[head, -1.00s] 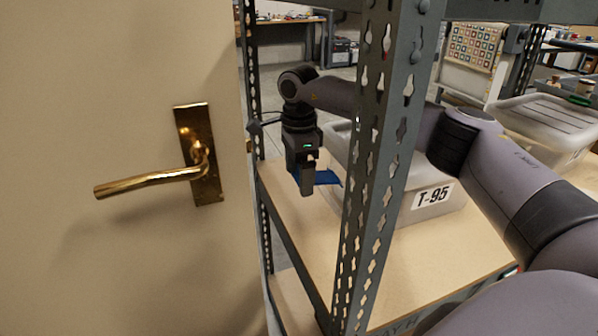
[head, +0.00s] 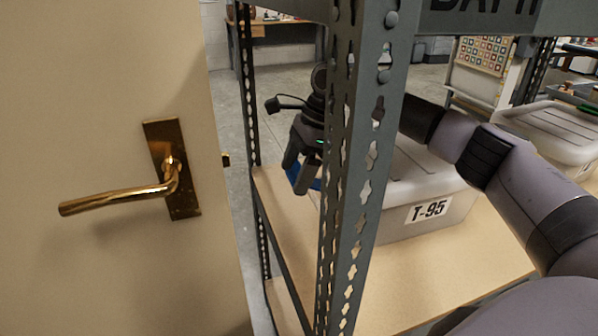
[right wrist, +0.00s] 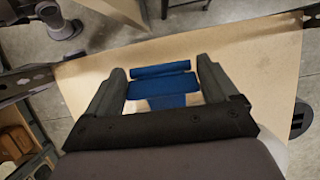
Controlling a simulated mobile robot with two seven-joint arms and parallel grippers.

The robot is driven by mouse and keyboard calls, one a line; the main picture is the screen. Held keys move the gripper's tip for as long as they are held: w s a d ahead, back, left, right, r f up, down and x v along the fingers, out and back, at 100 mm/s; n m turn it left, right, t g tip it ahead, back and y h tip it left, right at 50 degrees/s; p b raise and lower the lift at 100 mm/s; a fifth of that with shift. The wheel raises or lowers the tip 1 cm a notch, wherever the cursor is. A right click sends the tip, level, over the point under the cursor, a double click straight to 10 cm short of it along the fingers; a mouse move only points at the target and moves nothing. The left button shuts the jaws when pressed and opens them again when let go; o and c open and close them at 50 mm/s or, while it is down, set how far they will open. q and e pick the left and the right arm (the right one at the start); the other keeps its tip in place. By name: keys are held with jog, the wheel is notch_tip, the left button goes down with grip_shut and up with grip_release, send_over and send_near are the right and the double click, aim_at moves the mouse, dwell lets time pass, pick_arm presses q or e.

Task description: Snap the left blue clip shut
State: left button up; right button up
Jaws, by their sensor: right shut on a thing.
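The lidded grey box labelled T-95 (head: 390,213) stands on the wooden shelf, partly hidden by the front post. The left blue clip (head: 317,184) shows at the box's left end in the head view, mostly behind my fingers and the post. My right gripper (head: 299,178) is tilted there, its fingers pointing down. In the right wrist view the blue clip (right wrist: 162,87) lies between the two fingers of my right gripper (right wrist: 161,78), which is shut on it. Whether the clip is latched cannot be told. My left gripper is not in view.
A perforated metal post (head: 348,215) stands in front of the box and my right wrist. A door with a brass handle (head: 120,198) fills the left. Bare wooden shelf (head: 440,262) lies in front of the box. Another lidded box (head: 545,135) stands at the right.

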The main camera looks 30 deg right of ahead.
jog(key=shift+s+d+r+y, duration=0.15)
jog(key=shift+d+r+y, duration=0.25)
jog(key=shift+d+y, duration=0.4)
jog(key=shift+s+d+r+t+y+b, duration=0.1)
jog(key=shift+d+r+t+y+b, duration=0.15)
jog(key=shift+y+b, duration=0.2)
jog(key=shift+s+d+r+t+y+b, duration=0.1)
jog(key=shift+d+t+y+b, duration=0.15)
jog(key=shift+y, duration=0.3)
jog(key=d+y+b, duration=0.2)
jog(key=r+t+y+b, duration=0.1)
jog(key=y, duration=0.1)
jog(key=shift+s+d, duration=0.4)
jog(key=shift+s+d+r+y+b, duration=0.1)
jog(key=shift+d+r+y+b, duration=0.1)
jog(key=shift+d+y+b, duration=0.35)
jog(key=shift+s+d+r, duration=0.1)
jog(key=shift+d, duration=0.3)
jog(key=shift+b, duration=0.3)
